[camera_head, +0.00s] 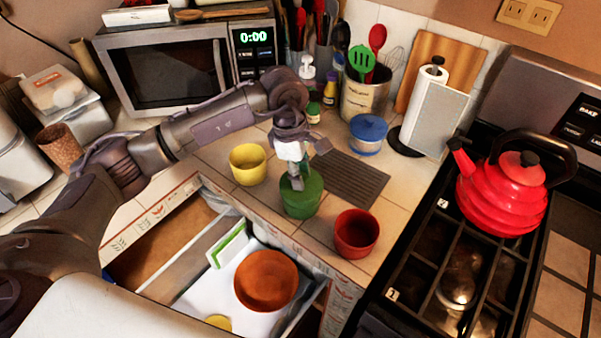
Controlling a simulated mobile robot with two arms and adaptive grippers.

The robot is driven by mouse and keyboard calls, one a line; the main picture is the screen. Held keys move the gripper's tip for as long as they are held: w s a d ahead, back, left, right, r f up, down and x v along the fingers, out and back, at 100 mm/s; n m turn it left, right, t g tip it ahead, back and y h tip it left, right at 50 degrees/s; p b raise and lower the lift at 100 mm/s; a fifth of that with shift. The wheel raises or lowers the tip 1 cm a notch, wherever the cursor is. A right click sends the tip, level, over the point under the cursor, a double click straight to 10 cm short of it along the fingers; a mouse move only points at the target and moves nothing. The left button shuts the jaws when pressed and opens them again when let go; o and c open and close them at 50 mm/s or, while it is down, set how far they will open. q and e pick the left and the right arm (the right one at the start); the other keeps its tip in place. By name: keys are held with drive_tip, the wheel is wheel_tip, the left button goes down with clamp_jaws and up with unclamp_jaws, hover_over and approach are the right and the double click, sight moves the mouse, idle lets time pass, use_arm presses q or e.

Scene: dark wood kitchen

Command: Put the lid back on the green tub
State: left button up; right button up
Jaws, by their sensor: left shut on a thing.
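The green tub (301,204) stands on the tiled counter near its front edge, left of the red tub. My left gripper (294,178) points down over the top of the green tub. It is shut on the green lid (312,181), which covers the tub's opening. The fingers hide the part they grip. I cannot tell whether the lid sits fully on the rim or slightly above it. My right gripper is out of view.
An open yellow tub (248,164), an open red tub (356,233) and a lidded blue tub (368,134) stand nearby. A dark ribbed mat (350,178) lies behind. Below is an open drawer with an orange bowl (266,280). The stove holds a red kettle (502,196).

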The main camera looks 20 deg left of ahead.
use_arm(q)
drive_tip(key=shift+b, duration=0.4)
idle(0.6)
drive_tip(key=o, duration=1.4)
drive_tip(key=shift+o, duration=0.2)
drive_tip(key=shift+r, duration=0.1)
drive_tip(key=shift+r+p, duration=1.5)
drive_tip(key=shift+r, duration=1.9)
clamp_jaws()
